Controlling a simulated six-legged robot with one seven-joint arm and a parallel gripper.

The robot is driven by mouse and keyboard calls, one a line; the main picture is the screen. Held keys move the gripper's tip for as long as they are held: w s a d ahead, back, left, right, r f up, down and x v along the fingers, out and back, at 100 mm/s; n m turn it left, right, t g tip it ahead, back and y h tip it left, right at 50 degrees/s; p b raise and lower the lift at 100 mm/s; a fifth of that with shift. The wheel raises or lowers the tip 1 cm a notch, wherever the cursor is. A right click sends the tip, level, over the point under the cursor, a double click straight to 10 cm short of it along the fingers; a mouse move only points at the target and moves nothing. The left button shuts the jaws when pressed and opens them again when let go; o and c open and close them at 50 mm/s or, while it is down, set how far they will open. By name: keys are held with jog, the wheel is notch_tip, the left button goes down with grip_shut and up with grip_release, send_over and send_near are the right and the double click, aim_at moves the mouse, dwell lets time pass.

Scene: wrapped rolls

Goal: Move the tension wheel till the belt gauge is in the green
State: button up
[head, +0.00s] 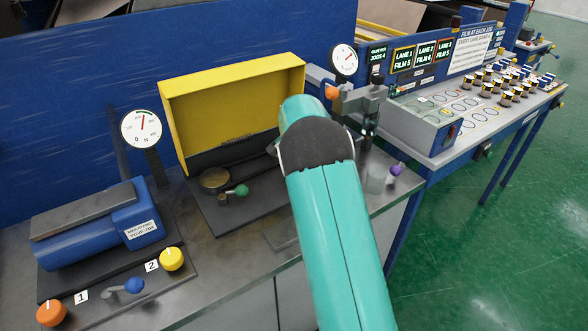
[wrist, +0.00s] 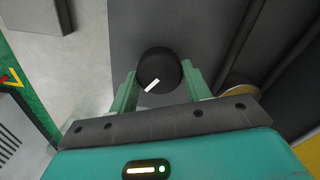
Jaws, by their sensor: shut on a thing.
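In the wrist view a round black knob (wrist: 157,66) with a white mark, likely the tension wheel, sits on a dark grey plate. My gripper (wrist: 158,88) is shut on it, one teal finger on each side. In the head view my teal arm hides the gripper and the knob. Two white dials with red needles show there: one on a post at the left (head: 142,128), its needle near upright, and one farther back (head: 344,60), its needle tilted to the upper right.
A yellow hood (head: 240,98) stands behind a green-knobbed lever (head: 238,190). A blue motor (head: 100,235), an orange knob (head: 50,313), a blue-knobbed lever (head: 134,286) and a yellow knob (head: 172,259) are at the left. A purple knob (head: 396,170) is right of my arm.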

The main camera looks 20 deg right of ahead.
dwell(0.3)
jog(key=o, duration=1)
jog(key=shift+r, duration=0.15)
notch_tip(320, 180, up, 14)
jog(key=shift+f, duration=0.2)
